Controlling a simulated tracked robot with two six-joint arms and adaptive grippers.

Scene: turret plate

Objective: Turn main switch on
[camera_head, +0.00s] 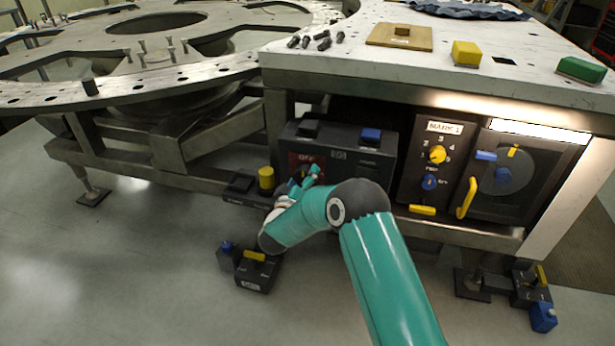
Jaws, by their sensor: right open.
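A dark control box (372,162) sits on the shelf under the white table. Its left part carries a red panel marked OFF (304,158), which appears to be the main switch. My right gripper (311,176) is open, just in front of the lower part of this panel. My own gripper and wrist hide most of the switch, so I cannot tell whether the fingers touch it or how its handle stands. My left gripper is not in view.
A yellow knob (266,178) stands left of the switch. A MARK 1 panel (445,127) with knobs and a door with a yellow handle (467,198) are to the right. A small switch box (257,274) lies on the floor. The large turret plate (60,93) is at left.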

